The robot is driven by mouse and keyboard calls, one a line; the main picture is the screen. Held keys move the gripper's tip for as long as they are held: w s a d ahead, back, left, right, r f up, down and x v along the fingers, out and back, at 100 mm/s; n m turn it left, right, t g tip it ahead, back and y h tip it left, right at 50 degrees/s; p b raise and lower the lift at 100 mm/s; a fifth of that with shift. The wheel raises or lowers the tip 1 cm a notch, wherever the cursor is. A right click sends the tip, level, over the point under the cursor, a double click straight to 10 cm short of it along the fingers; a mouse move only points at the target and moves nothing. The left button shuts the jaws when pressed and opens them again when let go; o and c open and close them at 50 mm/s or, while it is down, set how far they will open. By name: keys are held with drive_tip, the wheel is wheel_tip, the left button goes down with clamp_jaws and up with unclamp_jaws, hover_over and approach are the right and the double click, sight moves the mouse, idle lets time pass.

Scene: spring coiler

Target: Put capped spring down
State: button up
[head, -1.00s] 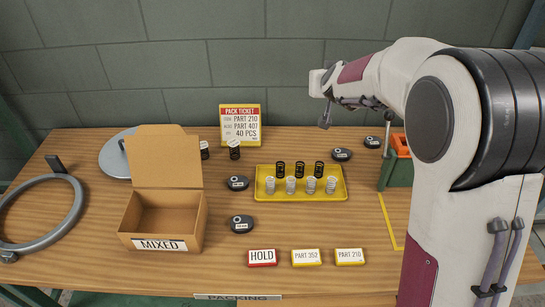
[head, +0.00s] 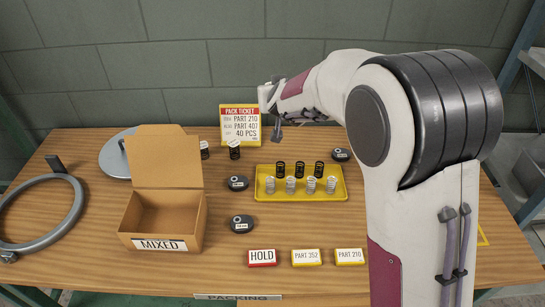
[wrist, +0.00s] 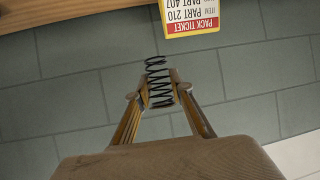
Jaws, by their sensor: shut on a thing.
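My gripper (wrist: 160,88) is shut on a dark coil spring (wrist: 156,72) in the wrist view. The spring's coils show between and beyond the fingertips; I cannot make out a cap on it. In the head view the end of my arm hangs above the back of the bench, right of the pack ticket (head: 240,124), and the held spring cannot be made out. A yellow tray (head: 262,194) holds three black springs at the back and several silver ones in front.
An open cardboard box marked MIXED (head: 160,245) stands at the left front. Dark round discs (head: 237,183) lie around the tray. HOLD (head: 262,258), PART 352 (head: 306,257) and PART 210 (head: 349,256) labels line the front. A grey ring (head: 75,205) is at the far left.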

hover_over(273, 157)
wheel_tip(273, 157, down, 9)
drive_tip(key=shift+f, duration=0.15)
drive_tip(key=shift+w, duration=0.1)
idle(0.4)
drive_tip(key=shift+f, duration=3.15)
drive_tip(key=shift+f, duration=0.1)
drive_tip(key=shift+f, duration=1.75)
drive_tip(key=shift+f, duration=0.15)
drive_tip(key=o, duration=1)
drive_tip(key=shift+o, duration=0.2)
drive_tip(key=shift+r, duration=0.2)
